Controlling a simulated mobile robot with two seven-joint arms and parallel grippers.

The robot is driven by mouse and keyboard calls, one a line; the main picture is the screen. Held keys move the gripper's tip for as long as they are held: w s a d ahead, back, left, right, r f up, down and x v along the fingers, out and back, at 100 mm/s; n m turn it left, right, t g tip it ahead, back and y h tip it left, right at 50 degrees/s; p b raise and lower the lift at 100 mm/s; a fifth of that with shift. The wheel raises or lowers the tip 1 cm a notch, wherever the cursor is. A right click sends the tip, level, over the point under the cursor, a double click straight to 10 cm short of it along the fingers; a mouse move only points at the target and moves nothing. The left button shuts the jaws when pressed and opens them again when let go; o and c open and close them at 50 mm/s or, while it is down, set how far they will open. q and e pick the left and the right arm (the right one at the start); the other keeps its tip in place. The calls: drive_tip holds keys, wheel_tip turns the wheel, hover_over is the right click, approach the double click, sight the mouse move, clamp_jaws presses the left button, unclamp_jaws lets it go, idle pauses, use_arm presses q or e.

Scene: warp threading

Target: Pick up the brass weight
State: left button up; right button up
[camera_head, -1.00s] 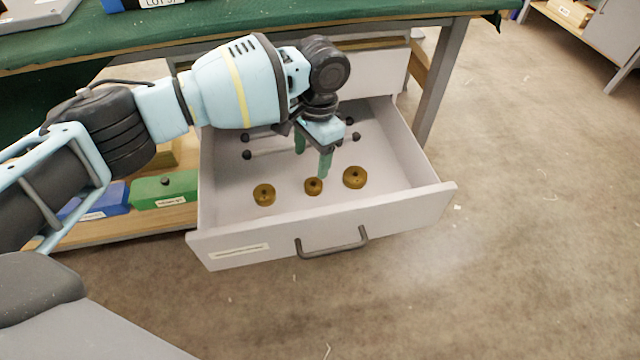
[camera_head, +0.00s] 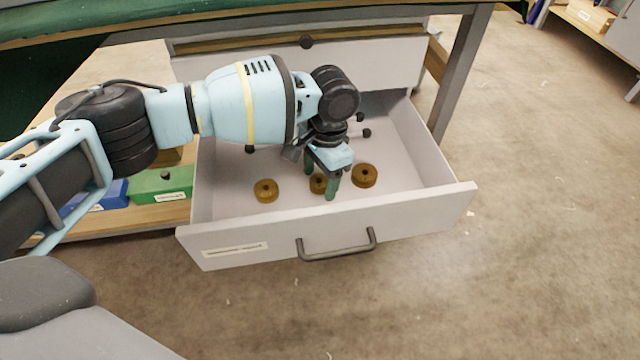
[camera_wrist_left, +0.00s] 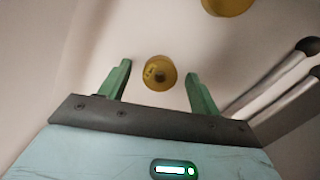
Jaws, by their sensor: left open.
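Several brass weights lie in the open drawer. In the head view, one brass weight (camera_head: 266,190) is at the left, one brass weight (camera_head: 365,176) at the right, and a middle brass weight (camera_head: 317,184) is partly hidden behind my fingers. My left gripper (camera_head: 321,181) is open, pointing down over the middle weight. In the left wrist view, that weight (camera_wrist_left: 160,73) shows between and just beyond the green fingertips of my left gripper (camera_wrist_left: 158,82), touching neither. Another weight (camera_wrist_left: 228,4) is cut off at the top edge. My right gripper is not in view.
The drawer (camera_head: 420,207) has low walls and a front handle (camera_head: 337,246). Dark-ended rods lie behind the weights, partly hidden by my arm. A green box (camera_head: 160,187) sits on a shelf at the left. A table leg (camera_head: 458,75) stands behind right.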

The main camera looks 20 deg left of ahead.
use_arm(q)
drive_tip(key=c, duration=1.1)
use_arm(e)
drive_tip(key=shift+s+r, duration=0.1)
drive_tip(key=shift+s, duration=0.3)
use_arm(q)
drive_tip(key=shift+r, duration=0.15)
